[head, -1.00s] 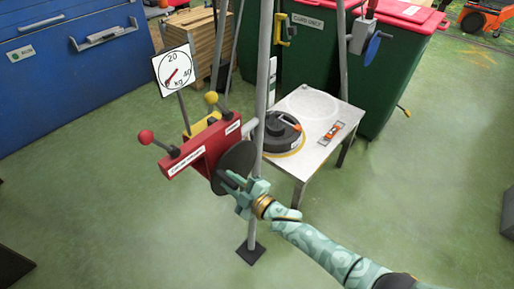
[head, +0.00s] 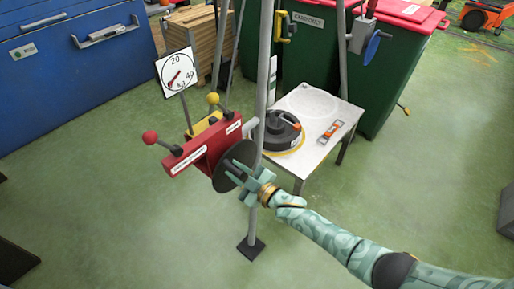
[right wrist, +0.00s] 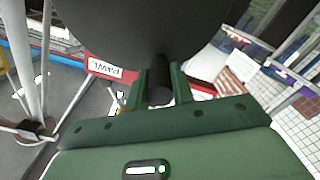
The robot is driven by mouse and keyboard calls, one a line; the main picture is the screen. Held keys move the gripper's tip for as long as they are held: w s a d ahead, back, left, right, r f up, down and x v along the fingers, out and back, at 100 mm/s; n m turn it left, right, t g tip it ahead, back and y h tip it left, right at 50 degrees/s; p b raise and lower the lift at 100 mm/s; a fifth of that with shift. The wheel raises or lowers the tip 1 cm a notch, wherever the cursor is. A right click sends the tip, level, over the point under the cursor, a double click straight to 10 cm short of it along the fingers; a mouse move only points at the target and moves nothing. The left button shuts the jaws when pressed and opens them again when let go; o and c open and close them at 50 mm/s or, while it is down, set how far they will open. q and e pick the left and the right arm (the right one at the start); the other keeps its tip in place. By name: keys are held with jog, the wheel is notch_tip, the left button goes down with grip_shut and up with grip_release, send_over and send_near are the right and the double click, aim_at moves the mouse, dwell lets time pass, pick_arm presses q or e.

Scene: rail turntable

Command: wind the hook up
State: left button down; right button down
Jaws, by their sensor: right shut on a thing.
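A red winch box (head: 200,151) with a dark round crank disc (head: 232,168) on its near right side stands at the grey poles. My right gripper (head: 237,171) is at the disc's face. In the right wrist view its fingers (right wrist: 160,92) are shut on a short dark crank handle (right wrist: 160,94) standing out from the disc (right wrist: 150,30). A red-knobbed lever (head: 150,137) and a yellow-knobbed lever (head: 213,99) are on the box. My left gripper is not in view.
A white table (head: 311,98) holds a dark round weight (head: 280,131) and a small orange-and-white tool (head: 331,131). A kg dial (head: 177,72) stands behind the winch. A grey pole (head: 260,130) stands close to my right gripper.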

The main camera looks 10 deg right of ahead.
jog(key=shift+w+d+r, duration=0.1)
jog(key=shift+w+r, duration=0.05)
jog(key=shift+r, duration=0.05)
jog(key=c, duration=1)
grip_release()
jog(key=shift+f, duration=0.15)
jog(key=shift+s, duration=0.2)
jog(key=p+v, duration=0.3)
jog(key=v, duration=0.4)
jog(key=shift+s+d+p, duration=0.25)
jog(key=shift+s+p, duration=0.05)
jog(key=shift+s, duration=0.05)
jog(key=shift+f, duration=0.1)
